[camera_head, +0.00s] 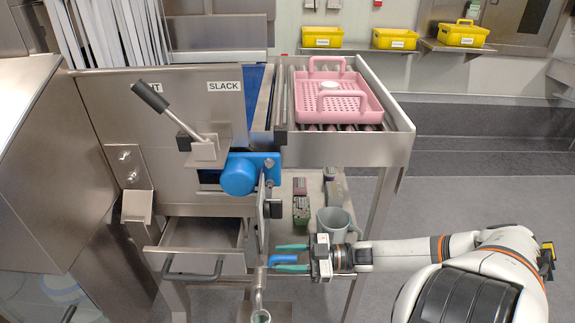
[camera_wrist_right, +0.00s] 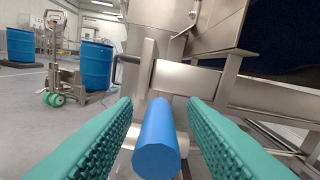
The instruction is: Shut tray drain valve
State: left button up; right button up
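The drain valve's blue lever handle (camera_head: 284,259) shows in the head view beside a metal drain pipe (camera_head: 258,284) below the conveyor. My right gripper (camera_head: 276,257) reaches in from the right with its teal fingers apart, one on each side of the handle. In the right wrist view the blue handle (camera_wrist_right: 157,145) points toward the camera between the two open fingers of my right gripper (camera_wrist_right: 160,100). Gaps show on both sides, so the fingers do not appear to touch it. The valve body is mostly hidden behind the handle. My left gripper is not in view.
A grey mug (camera_head: 334,222) and small boxes (camera_head: 301,210) stand on a shelf just behind my right gripper. An open drawer (camera_head: 200,262) lies left of the pipe. A pink tray (camera_head: 340,98) sits on rollers above. A blue motor (camera_head: 238,175) hangs above the valve.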

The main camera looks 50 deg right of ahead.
jog(key=p+v, duration=0.1)
jog(key=v, duration=1.1)
dwell(1.1)
